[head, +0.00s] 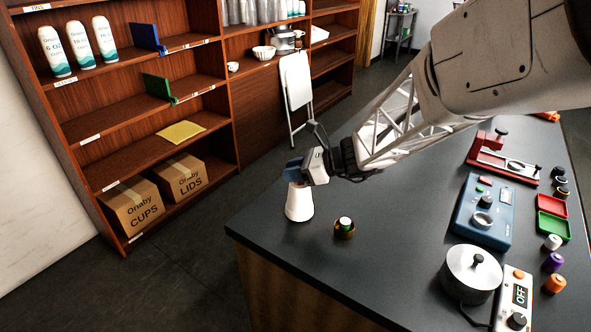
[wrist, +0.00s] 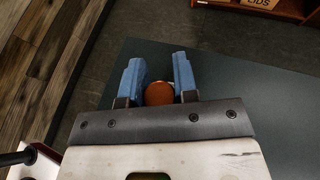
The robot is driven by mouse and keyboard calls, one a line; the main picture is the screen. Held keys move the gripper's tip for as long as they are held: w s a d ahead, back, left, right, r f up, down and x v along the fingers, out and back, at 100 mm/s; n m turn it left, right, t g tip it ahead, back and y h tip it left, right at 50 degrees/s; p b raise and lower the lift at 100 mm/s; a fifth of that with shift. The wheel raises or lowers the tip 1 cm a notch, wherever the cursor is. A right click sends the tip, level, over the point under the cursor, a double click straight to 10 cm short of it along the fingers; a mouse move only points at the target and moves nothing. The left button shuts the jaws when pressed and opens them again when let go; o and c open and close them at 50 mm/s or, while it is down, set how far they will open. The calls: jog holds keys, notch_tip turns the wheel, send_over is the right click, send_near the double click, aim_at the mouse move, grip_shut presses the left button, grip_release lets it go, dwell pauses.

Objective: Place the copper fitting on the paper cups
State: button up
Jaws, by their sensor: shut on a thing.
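My gripper (head: 294,172) is over the near left corner of the dark table. In the wrist view its two blue fingers (wrist: 158,80) are shut on a round copper-coloured piece, the copper fitting (wrist: 158,94). The fingers hide the fitting in the head view. A white tapered form, wider at the bottom, which looks like upturned paper cups (head: 299,205), stands upright on the table directly below my gripper. Whether the fitting touches its top is hidden.
A small brass-coloured holder with a green-topped piece (head: 344,228) stands right of the cups. A silver pot (head: 471,273), blue device (head: 483,212), controller (head: 513,298) and red press (head: 502,160) occupy the table's right side. The table's middle is clear. Shelves (head: 150,90) stand behind.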

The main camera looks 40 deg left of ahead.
jog(key=shift+f, duration=0.15)
jog(key=o, duration=0.9)
jog(key=shift+o, duration=0.2)
jog(key=shift+d+r, duration=0.1)
jog(key=shift+r, duration=0.1)
jog(key=v, duration=1.1)
jog(key=shift+w+d+r, duration=0.15)
jog(key=shift+w+d, duration=0.05)
jog(key=shift+d, duration=0.1)
